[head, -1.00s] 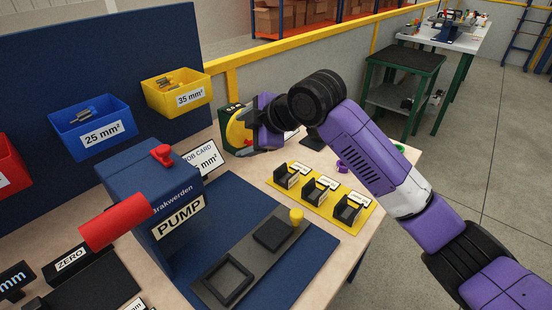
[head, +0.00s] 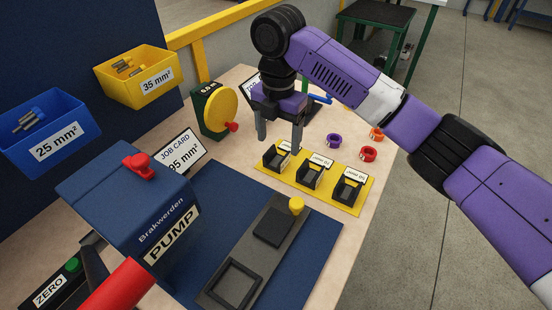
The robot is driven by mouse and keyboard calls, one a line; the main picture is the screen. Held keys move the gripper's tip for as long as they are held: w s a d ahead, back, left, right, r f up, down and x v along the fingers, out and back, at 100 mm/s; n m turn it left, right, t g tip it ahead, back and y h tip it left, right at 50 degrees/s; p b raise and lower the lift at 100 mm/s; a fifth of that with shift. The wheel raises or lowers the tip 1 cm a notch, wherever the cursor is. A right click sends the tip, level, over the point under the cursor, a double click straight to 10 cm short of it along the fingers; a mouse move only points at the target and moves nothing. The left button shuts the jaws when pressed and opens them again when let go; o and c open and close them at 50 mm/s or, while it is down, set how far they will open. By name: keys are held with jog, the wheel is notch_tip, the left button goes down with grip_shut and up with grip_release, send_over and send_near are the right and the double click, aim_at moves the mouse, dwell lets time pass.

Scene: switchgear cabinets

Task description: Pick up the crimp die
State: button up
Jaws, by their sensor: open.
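Three black crimp dies stand in a row on a yellow tray: a left die (head: 275,160), a middle die (head: 310,176) and a right die (head: 346,191). Each has a small white label beside it, too small to read surely. The yellow tray's bare front edge (head: 326,199) faces the blue mat. My gripper (head: 280,144) points down with its two grey fingers apart and nothing between them. It hangs over the left end of the tray, above or just behind the left die. I cannot tell whether the fingers touch anything.
A job card (head: 184,152) reads 95 mm². A yellow-wheeled device (head: 221,108) is left of my gripper. Coloured rings (head: 369,154) lie right.

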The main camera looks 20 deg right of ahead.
aim_at(277, 161)
jog(key=shift+a+f+p, duration=0.15)
jog(key=shift+f+p, duration=0.2)
jog(key=shift+f, duration=2.4)
grip_shut()
